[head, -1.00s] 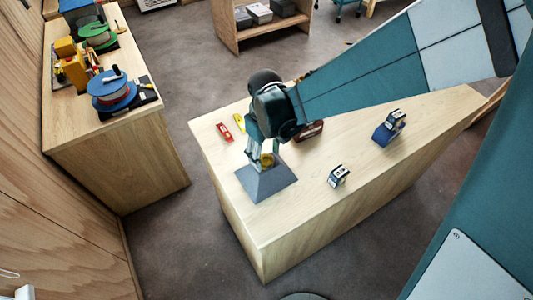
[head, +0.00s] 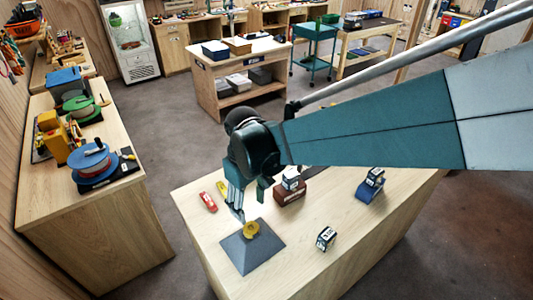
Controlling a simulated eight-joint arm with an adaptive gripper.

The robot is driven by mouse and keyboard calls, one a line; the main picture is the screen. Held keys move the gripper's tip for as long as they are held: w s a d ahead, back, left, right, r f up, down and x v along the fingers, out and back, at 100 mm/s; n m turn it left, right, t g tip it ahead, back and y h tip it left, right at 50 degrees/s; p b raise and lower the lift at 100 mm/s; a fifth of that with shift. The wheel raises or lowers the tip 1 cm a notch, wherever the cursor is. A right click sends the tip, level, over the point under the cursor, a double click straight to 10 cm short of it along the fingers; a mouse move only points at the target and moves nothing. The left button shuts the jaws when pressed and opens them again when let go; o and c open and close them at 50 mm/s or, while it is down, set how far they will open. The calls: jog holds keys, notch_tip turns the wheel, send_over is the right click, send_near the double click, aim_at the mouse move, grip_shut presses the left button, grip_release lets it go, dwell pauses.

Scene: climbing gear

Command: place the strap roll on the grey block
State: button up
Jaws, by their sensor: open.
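The strap roll (head: 251,230), a small yellow-brown roll, sits on top of the grey block (head: 254,255), a dark block with sloping sides on the wooden table. My gripper (head: 247,210) is open and empty, pointing down just above and behind the roll. It looks clear of the roll, though the exact gap is hard to judge from this angle. The roll is largely uncovered.
Behind the block lie a red item (head: 208,201) and a yellow item (head: 222,188). To the right are a brown block (head: 289,194) and a blue block (head: 369,192), each bearing a small device. Another small device (head: 326,238) stands on the table (head: 290,268).

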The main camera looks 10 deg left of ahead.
jog(key=shift+d+r, duration=0.1)
dwell(0.7)
jog(key=d+r+m+t+y, duration=0.1)
jog(key=d+r+m+t, duration=0.4)
jog(key=d, duration=1.3)
jog(key=s+d+r+m+t, duration=0.1)
jog(key=s+d+r+m, duration=0.2)
jog(key=d, duration=0.6)
jog(key=s+d+r+m+t+h, duration=0.1)
jog(key=s+d+r+m, duration=0.1)
jog(key=s+d, duration=0.4)
jog(key=d+r, duration=0.1)
jog(key=d, duration=0.2)
jog(key=shift+d+m, duration=0.15)
jog(key=shift+m, duration=0.25)
jog(key=shift+f, duration=0.15)
notch_tip(320, 180, down, 11)
jog(key=b, duration=1.1)
